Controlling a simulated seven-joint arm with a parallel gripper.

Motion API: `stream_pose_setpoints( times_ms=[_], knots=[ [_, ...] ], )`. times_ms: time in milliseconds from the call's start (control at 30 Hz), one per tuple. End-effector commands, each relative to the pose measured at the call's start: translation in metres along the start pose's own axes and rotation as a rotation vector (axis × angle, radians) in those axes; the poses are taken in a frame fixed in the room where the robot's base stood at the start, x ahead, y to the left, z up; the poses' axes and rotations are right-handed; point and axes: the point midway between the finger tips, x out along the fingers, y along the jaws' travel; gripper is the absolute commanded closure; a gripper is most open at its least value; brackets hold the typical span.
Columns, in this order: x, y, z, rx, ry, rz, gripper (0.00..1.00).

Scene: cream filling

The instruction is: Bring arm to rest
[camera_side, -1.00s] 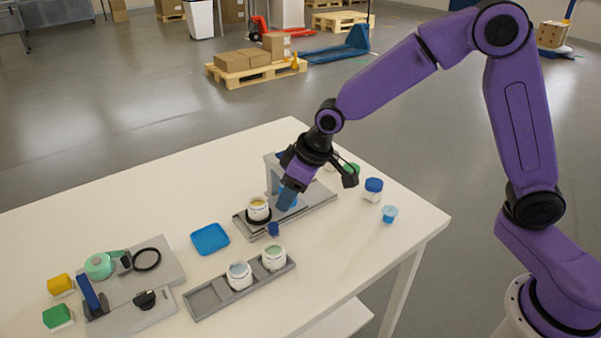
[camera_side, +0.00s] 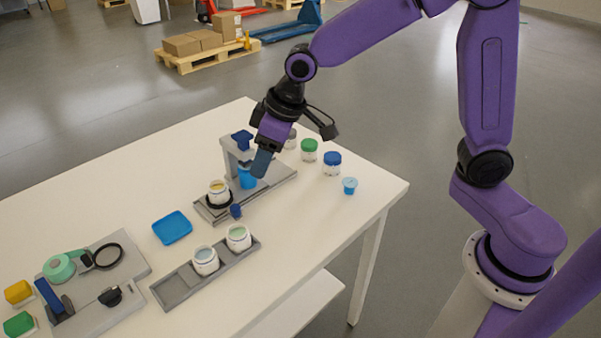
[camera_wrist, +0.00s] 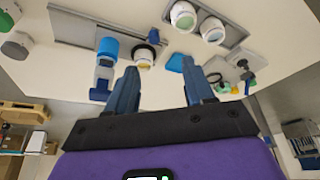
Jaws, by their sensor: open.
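My gripper (camera_side: 262,165) is in the air beside the filling stand (camera_side: 230,155), a grey post on a grey base with a dark blue top and a light blue part (camera_side: 247,180). In the wrist view its two blue fingers (camera_wrist: 161,88) are apart with nothing held between them. A white jar with yellow contents (camera_side: 218,188) stands in a black ring at the front left end of the base; it also shows in the wrist view (camera_wrist: 145,53). Two open white jars, one pale blue inside (camera_side: 205,259) and one pale green inside (camera_side: 238,236), stand in a grey rack (camera_side: 176,290).
A blue tray (camera_side: 172,228) lies left of the base. A grey board (camera_side: 130,262) with a tape roll lies at left, beside yellow and green blocks.

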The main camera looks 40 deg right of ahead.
Motion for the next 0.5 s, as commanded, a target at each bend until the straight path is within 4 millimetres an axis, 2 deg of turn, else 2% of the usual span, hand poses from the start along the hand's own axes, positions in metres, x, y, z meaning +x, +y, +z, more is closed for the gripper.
stream_pose_setpoints(
  times_ms=[167, 300, 500],
  knots=[
    [-0.026, -0.025, 0.057, -0.097, -0.069, -0.032, 0.47],
    [-0.047, -0.041, 0.110, -0.185, -0.134, -0.055, 0.47],
    [-0.074, -0.052, 0.190, -0.311, -0.226, -0.079, 0.47]
  ],
)
